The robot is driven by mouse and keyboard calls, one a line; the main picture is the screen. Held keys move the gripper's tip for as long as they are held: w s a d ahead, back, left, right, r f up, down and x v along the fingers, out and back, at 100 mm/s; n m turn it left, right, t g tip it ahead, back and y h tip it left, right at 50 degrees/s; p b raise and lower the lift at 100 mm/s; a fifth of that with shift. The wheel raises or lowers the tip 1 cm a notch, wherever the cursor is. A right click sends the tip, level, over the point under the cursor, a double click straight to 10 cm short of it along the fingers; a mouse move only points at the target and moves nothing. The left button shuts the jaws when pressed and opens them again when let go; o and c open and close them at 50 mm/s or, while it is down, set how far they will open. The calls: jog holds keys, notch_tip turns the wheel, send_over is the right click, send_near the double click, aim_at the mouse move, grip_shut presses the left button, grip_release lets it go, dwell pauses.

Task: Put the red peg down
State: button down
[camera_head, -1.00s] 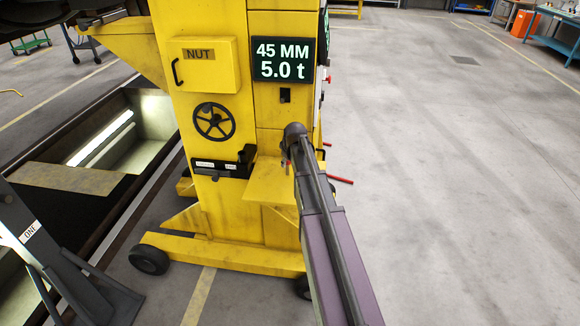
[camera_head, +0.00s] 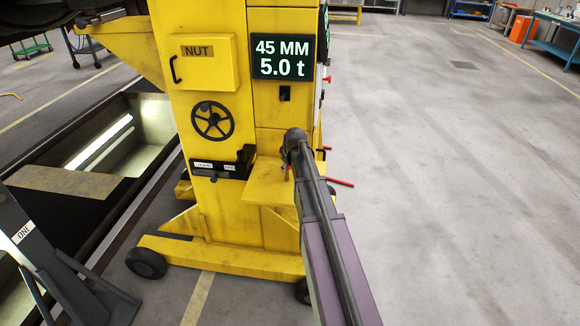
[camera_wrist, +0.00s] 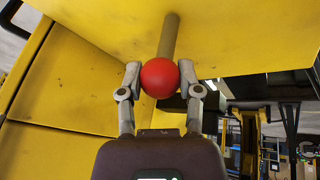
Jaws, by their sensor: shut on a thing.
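The red peg has a round red knob (camera_wrist: 160,78) and a plain metal shaft (camera_wrist: 170,36), both seen in the wrist view. My gripper (camera_wrist: 160,72) is shut on the knob, one finger on each side. The shaft points away from my gripper towards a yellow surface. I cannot tell whether its far end touches that surface or passes in front of it. In the head view my arm reaches to the yellow jack's small shelf (camera_head: 268,182), and my arm hides the gripper and most of the peg.
The yellow jack (camera_head: 210,145) carries a NUT box (camera_head: 205,64), a black handwheel (camera_head: 212,120) and a 45 MM 5.0 t sign (camera_head: 284,57). A red rod (camera_head: 341,182) sticks out at its right. An open pit lies left; the floor right is clear.

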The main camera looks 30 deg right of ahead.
jog(key=shift+f, duration=0.15)
jog(key=shift+c, duration=1.4)
grip_release()
jog(key=shift+r, duration=0.2)
jog(key=p+v, duration=1.1)
jog(key=v, duration=0.1)
jog(key=shift+a, duration=0.1)
